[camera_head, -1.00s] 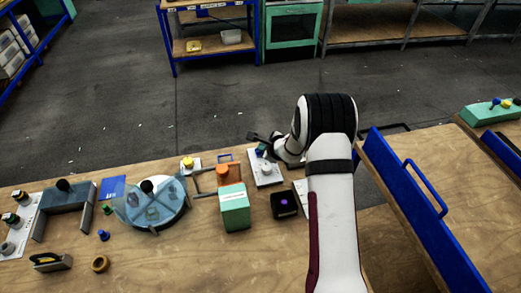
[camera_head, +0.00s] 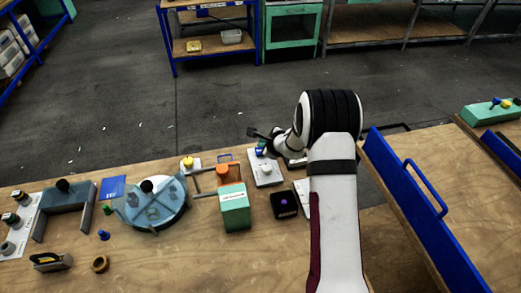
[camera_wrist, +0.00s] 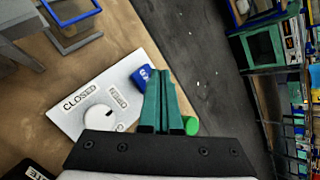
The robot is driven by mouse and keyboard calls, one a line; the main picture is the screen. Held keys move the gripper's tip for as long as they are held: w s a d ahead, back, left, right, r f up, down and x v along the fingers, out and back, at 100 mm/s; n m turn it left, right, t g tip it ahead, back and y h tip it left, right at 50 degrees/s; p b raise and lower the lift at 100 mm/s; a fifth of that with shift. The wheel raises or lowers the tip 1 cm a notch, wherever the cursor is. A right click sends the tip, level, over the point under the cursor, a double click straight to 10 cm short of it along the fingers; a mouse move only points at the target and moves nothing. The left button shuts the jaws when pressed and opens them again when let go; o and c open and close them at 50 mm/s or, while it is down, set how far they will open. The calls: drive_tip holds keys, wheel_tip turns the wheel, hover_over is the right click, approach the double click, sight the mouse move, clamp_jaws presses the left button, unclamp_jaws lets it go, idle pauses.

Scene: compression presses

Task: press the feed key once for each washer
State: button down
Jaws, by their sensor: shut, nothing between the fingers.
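My gripper (camera_wrist: 161,76) is shut and empty, its two teal fingers together in the wrist view. They are over the far edge of a white panel (camera_wrist: 75,112), next to a blue key (camera_wrist: 139,77) marked with a letter like S. A round green button (camera_wrist: 192,126) shows on the other side of the fingers, partly hidden. Whether the fingers touch either is unclear. The panel (camera_head: 265,173) and blue key (camera_head: 260,152) also show in the head view. I cannot tell which key is the feed key. A brown ring (camera_head: 100,264) lies at the front left; no washers are clearly identifiable.
The panel bears a white knob (camera_wrist: 98,117) and a CLOSED label. A teal box (camera_head: 235,207), a dark box (camera_head: 284,204) and a round turntable (camera_head: 152,207) stand on the bench. A blue-edged barrier (camera_head: 415,215) rises at right. Bare bench lies in front.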

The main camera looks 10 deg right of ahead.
drive_tip(key=shift+r, duration=2.5)
idle(0.7)
wheel_tip(320, 180, up, 4)
drive_tip(key=shift+f, duration=0.1)
drive_tip(key=shift+f, duration=4.45)
drive_tip(key=shift+f, duration=0.4)
